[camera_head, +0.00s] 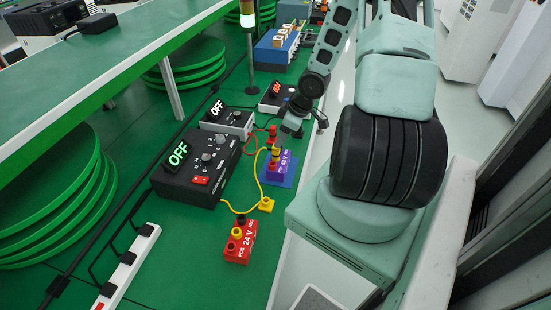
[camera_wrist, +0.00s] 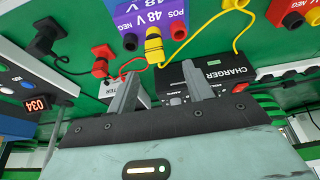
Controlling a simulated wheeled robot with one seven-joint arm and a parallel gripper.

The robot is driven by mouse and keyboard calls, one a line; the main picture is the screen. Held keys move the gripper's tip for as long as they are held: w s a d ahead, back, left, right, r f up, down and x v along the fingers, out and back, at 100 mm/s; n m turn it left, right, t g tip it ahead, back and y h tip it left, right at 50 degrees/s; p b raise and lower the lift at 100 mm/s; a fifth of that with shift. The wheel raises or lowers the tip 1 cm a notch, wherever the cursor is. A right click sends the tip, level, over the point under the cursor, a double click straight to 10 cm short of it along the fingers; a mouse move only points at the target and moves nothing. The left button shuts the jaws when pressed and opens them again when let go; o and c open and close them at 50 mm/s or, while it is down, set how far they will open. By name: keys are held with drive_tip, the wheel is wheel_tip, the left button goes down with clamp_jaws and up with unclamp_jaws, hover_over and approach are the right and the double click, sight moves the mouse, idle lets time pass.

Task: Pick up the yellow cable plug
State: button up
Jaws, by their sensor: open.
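A yellow cable plug (camera_head: 266,204) lies on the green table between the purple 48 V block (camera_head: 278,169) and the red 24 V block (camera_head: 240,243). A yellow cable runs from it. Another yellow piece (camera_head: 275,152) stands upright on the purple block; it also shows in the wrist view (camera_wrist: 153,45). My gripper (camera_head: 303,122) is open and empty, beyond the purple block in the head view. In the wrist view my gripper (camera_wrist: 160,75) has its fingers apart below the upright yellow piece, without visible contact.
The black charger (camera_head: 195,168) and a smaller meter (camera_head: 228,121) stand left of the blocks. A loose red plug (camera_wrist: 102,58) and black plug (camera_wrist: 47,36) lie nearby. A white power strip (camera_head: 128,266) is at the front left.

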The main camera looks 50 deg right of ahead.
sight(273, 151)
drive_tip(key=shift+d+b+x, duration=0.2)
drive_tip(key=shift+b+x, duration=0.15)
drive_tip(key=shift+x, duration=1.4)
drive_tip(key=shift+d+b+x, duration=0.2)
drive_tip(key=shift+b+x, duration=0.1)
drive_tip(key=shift+x, duration=1.4)
drive_tip(key=shift+c, duration=0.3)
drive_tip(key=c, duration=0.9)
